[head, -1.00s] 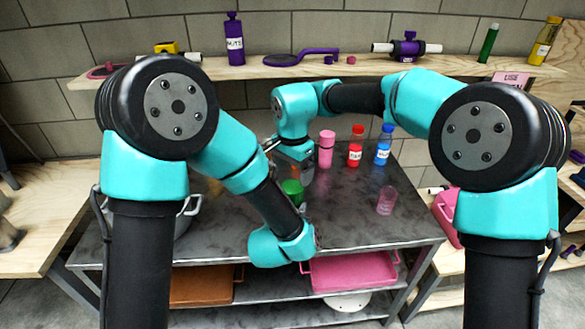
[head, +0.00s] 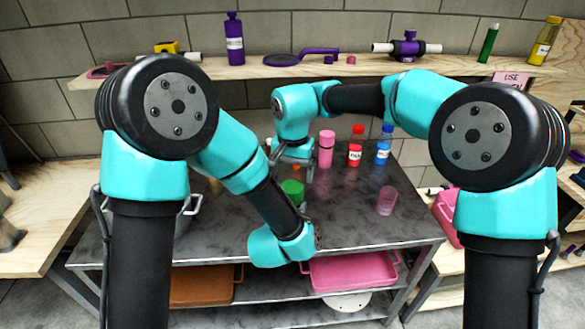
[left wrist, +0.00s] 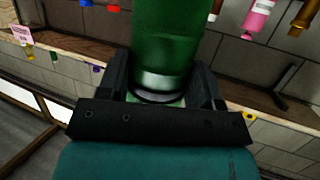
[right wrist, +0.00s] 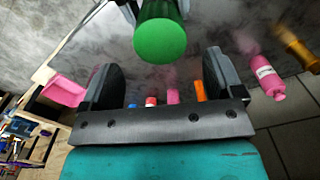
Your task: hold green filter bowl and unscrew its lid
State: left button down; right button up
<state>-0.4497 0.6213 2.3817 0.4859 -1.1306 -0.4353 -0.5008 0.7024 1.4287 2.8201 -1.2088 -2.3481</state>
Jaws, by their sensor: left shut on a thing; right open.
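The green filter (head: 292,188) is held above the metal table, partly hidden by my left arm. In the left wrist view, its dark green body (left wrist: 165,45) stands between the fingers of my left gripper (left wrist: 162,82), which is shut on it. A pale band shows near its lower end. My right gripper (right wrist: 160,65) is open and empty. In the right wrist view, a round bright green end (right wrist: 160,40) of the filter lies just beyond the open fingers, roughly centred. I cannot tell the seam between bowl and lid. In the head view, my right gripper (head: 296,158) is just behind the filter.
A pink bottle (head: 326,149), a red bottle (head: 355,147) and a blue bottle (head: 384,146) stand behind to the right. A clear pink cup (head: 387,200) stands on the table (head: 350,225). A pot (head: 187,215) is at the left, partly hidden.

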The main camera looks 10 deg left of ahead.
aim_at(292, 186)
jog(key=shift+f, duration=3.6)
jog(key=c, duration=0.9)
jog(key=o, duration=1)
jog(key=shift+r, duration=0.15)
jog(key=shift+r, duration=2.1)
